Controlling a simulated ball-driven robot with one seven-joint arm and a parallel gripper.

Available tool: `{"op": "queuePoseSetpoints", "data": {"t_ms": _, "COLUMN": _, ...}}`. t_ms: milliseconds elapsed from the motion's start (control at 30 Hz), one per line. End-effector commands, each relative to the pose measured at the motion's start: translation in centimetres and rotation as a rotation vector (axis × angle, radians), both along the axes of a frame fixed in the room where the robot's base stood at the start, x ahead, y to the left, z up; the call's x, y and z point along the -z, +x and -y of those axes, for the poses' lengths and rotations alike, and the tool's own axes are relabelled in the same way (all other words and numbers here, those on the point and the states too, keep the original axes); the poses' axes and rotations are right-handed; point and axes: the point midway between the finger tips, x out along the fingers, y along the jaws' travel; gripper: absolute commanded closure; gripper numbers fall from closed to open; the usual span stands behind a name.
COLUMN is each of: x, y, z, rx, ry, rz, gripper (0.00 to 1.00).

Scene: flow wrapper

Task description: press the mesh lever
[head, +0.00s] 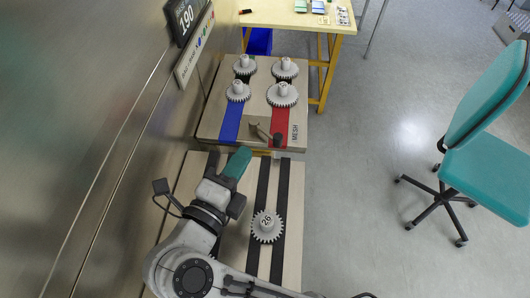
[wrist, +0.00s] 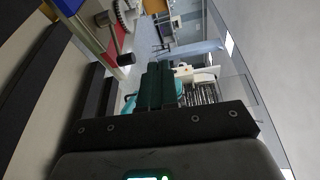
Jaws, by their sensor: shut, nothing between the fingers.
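The mesh lever (head: 262,131) is a short bar with a dark round knob at its end, at the front edge of the gear board beside the MESH label (head: 295,132). In the wrist view the lever (wrist: 118,42) shows at the upper left, its knob low. My gripper (head: 242,153) has green fingers, shut and empty. It is in front of the board, to the left of and slightly nearer than the knob, apart from it. In the wrist view my gripper (wrist: 160,68) points past the lever, which lies to its left.
Several grey gears (head: 283,94) stand on the board (head: 256,107) with blue and red stripes. A gear marked 26 (head: 267,226) sits on the nearer striped board (head: 294,215). A metal wall (head: 90,110) is close on the left. A yellow table (head: 285,15) stands behind; a teal chair (head: 490,160) is right.

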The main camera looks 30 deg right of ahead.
Motion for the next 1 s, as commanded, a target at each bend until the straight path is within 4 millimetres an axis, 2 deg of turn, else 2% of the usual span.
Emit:
{"op": "queuePoseSetpoints", "data": {"t_ms": 100, "x": 2.4, "y": -1.5, "z": -1.4, "rx": 0.030, "ry": 0.077, "rz": -0.097, "gripper": 1.00}}
{"op": "queuePoseSetpoints", "data": {"t_ms": 200, "x": 3.6, "y": -2.6, "z": -2.1, "rx": 0.049, "ry": 0.117, "rz": -0.158, "gripper": 1.00}}
{"op": "queuePoseSetpoints", "data": {"t_ms": 467, "x": 4.5, "y": -3.4, "z": -2.7, "rx": 0.064, "ry": 0.145, "rz": -0.207, "gripper": 1.00}}
{"op": "queuePoseSetpoints", "data": {"t_ms": 767, "x": 4.5, "y": -3.3, "z": -2.4, "rx": 0.065, "ry": 0.144, "rz": -0.205, "gripper": 1.00}}
{"op": "queuePoseSetpoints", "data": {"t_ms": 1000, "x": 5.3, "y": -1.8, "z": 0.1, "rx": 0.070, "ry": 0.142, "rz": -0.206, "gripper": 1.00}}
